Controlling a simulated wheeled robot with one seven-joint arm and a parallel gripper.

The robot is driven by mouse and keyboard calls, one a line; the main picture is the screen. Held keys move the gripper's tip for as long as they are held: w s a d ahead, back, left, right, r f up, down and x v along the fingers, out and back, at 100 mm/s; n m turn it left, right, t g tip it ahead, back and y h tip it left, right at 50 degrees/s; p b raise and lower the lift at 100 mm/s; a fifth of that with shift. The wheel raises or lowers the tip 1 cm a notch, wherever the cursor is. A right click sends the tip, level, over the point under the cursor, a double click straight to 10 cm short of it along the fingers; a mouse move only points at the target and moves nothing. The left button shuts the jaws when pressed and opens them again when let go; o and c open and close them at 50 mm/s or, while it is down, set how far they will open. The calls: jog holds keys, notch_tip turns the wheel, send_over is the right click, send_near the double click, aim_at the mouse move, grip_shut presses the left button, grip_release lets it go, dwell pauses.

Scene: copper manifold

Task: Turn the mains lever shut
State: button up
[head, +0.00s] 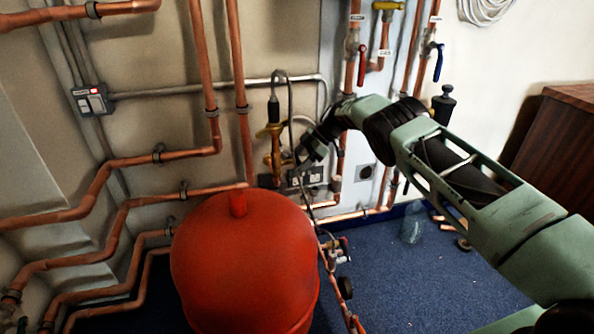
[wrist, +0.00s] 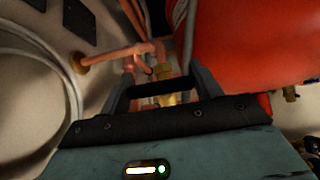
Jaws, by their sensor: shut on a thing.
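My gripper (wrist: 165,90) points down at copper pipework in the wrist view. A dark bar (wrist: 160,88) lies across between its fingers, and I take this to be the mains lever, though its outline is unclear. A brass fitting (wrist: 167,99) sits right under it, joined to copper pipes (wrist: 140,52). In the head view my gripper (head: 302,160) is low at the wall, to the right of a brass valve (head: 273,135). My wrist hides what it holds there. The lever's angle cannot be told.
A large red cylinder (head: 245,265) stands in front, just left of my gripper. Other red (head: 362,66) and blue (head: 438,64) levers hang on pipes at upper right.

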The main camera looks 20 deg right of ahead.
jog(key=shift+g+b, duration=0.3)
jog(key=shift+b, duration=0.25)
jog(key=o, duration=1)
jog(key=shift+r+p, duration=0.1)
jog(key=shift+p, duration=0.25)
